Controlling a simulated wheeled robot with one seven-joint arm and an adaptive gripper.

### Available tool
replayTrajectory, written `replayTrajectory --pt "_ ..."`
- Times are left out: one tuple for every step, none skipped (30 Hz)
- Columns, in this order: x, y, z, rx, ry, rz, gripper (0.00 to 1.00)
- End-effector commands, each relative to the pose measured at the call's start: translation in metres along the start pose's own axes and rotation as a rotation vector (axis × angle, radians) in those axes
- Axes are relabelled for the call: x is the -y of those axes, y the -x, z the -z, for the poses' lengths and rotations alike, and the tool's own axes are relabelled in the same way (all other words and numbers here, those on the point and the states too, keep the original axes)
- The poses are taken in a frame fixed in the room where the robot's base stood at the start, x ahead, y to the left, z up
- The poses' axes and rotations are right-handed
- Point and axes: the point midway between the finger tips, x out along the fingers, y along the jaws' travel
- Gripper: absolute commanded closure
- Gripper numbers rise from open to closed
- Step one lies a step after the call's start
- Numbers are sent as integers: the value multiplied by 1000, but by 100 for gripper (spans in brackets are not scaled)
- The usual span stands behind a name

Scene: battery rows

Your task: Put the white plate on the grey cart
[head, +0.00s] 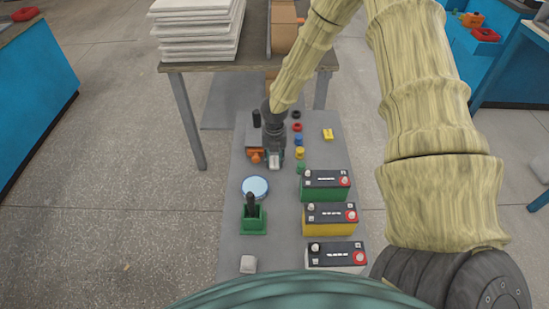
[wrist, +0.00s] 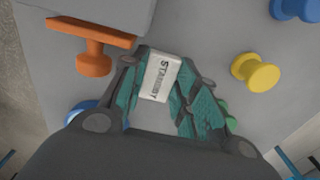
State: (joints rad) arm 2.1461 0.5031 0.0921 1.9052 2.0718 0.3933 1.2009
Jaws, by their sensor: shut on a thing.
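The white plate (wrist: 160,77), marked STANDBY, is between my gripper's two teal finger pads in the wrist view. My gripper (head: 274,160) is shut on it, and the plate's pale end shows below the fingers in the head view. The long grey top (head: 233,202), seemingly the grey cart, lies under my gripper and carries batteries and small parts. I cannot tell whether the plate touches this top. An orange knob-shaped part (wrist: 93,58) is just left of my gripper, and a yellow spool-shaped part (wrist: 256,73) is to its right.
Green (head: 325,186), yellow (head: 329,219) and white (head: 336,256) batteries stand along the right side. A blue-white disc (head: 255,187), a green holder (head: 253,220) and a small white block (head: 248,264) are on the left. A table (head: 187,67) with stacked white slabs stands beyond.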

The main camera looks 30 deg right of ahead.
Motion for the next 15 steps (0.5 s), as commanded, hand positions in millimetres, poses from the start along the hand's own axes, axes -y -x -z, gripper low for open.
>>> replayTrajectory --pt "0 -2 0 0 0 0 87" --pt "0 -3 0 0 0 0 87" --pt "0 -4 0 0 0 0 87" --pt "0 -3 0 0 0 0 67" --pt "0 -3 0 0 0 0 61" --pt "0 -3 0 0 -1 0 54" --pt "0 -3 0 0 -1 0 49" --pt "0 -3 0 0 -1 0 49" --pt "0 -3 0 0 -1 0 49" --pt "0 -3 0 0 -1 0 49" --pt "0 -3 0 0 -1 0 49" --pt "0 -3 0 0 -1 0 49" --pt "0 -3 0 0 -1 0 49" --pt "0 -3 0 0 -1 0 49" --pt "0 -2 0 0 -1 0 49"
